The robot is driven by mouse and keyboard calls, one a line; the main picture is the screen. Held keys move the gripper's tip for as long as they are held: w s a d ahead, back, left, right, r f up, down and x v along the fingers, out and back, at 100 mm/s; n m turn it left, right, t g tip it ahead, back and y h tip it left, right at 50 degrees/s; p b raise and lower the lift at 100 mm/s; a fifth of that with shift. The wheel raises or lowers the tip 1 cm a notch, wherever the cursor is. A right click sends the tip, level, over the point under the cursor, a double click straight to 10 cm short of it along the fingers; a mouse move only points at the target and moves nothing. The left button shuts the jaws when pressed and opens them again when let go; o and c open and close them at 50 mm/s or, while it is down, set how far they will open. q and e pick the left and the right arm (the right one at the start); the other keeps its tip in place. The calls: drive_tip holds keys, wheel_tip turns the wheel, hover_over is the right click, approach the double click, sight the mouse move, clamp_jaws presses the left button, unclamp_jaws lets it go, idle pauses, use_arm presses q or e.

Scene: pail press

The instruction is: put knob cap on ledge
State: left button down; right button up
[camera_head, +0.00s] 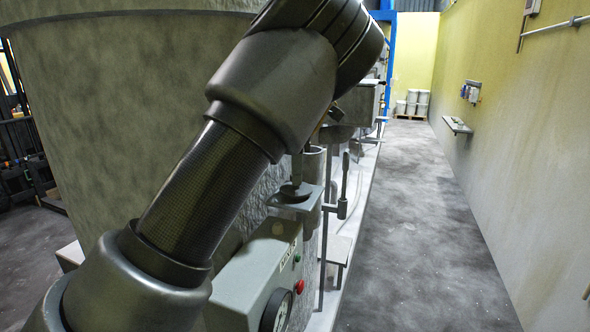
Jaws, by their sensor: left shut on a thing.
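My left arm comes in from the lower left and covers much of the middle of the view. My left gripper (297,170) shows only in part behind the arm, low over a small grey ledge (302,205) on the side of the machine. It is shut on a dark, rounded piece, seemingly the knob cap (292,191), at the ledge's top. I cannot tell whether the cap rests on the ledge or is just above it. My right gripper is out of view.
A large grey vessel (120,110) fills the left. The floor aisle (420,230) is clear.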

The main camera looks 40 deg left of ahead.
use_arm(q)
drive_tip(key=shift+s, duration=0.1)
drive_tip(key=shift+f, duration=0.15)
drive_tip(key=c, duration=1.3)
unclamp_jaws()
drive_tip(key=shift+o, duration=0.2)
drive_tip(key=shift+r, duration=0.35)
wheel_tip(320, 180, up, 12)
drive_tip(key=p, duration=0.2)
drive_tip(key=shift+f, duration=0.15)
